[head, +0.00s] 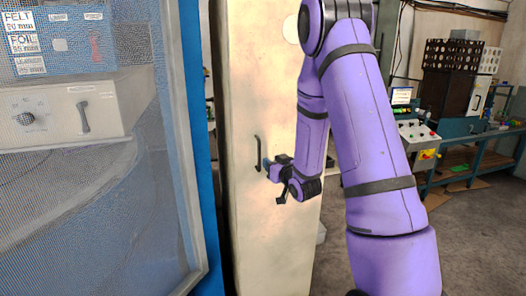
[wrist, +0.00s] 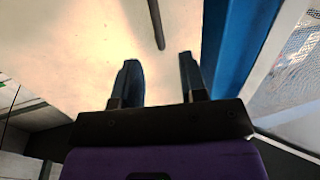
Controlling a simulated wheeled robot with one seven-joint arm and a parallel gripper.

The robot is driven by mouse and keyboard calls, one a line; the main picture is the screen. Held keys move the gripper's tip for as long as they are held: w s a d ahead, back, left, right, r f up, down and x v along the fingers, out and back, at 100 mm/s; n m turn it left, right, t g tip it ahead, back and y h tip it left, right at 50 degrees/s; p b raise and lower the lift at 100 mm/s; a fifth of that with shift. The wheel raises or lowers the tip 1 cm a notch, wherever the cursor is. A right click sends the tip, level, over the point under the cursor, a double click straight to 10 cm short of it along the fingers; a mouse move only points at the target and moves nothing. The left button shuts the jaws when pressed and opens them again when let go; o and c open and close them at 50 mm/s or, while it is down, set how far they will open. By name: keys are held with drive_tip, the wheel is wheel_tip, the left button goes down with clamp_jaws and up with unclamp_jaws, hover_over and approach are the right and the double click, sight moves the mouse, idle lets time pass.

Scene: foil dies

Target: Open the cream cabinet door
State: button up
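The cream cabinet door (head: 262,80) stands upright in the middle of the head view and looks closed. Its dark vertical bar handle (head: 258,153) is near the door's left edge. My purple arm reaches across the door's right side. My gripper (head: 272,181) is just right of the handle, around its lower half. In the wrist view the two dark fingers of my gripper (wrist: 158,68) are spread with nothing between them. The handle (wrist: 157,25) shows beyond the fingertips, lined up with the gap. It looks apart from both fingers.
A blue-framed mesh panel (head: 197,130) stands close on the left, with a control box (head: 60,115) behind it. The blue frame also shows in the wrist view (wrist: 232,45). A teal workbench (head: 480,150) with machines is at the back right. Grey floor (head: 480,230) is open at right.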

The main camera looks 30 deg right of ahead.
sight(260, 152)
drive_tip(key=w, duration=0.3)
drive_tip(key=w+d, duration=0.1)
drive_tip(key=w, duration=0.7)
drive_tip(key=shift+d+f, duration=0.15)
drive_tip(key=shift+d, duration=0.05)
drive_tip(key=shift+s, duration=0.1)
clamp_jaws()
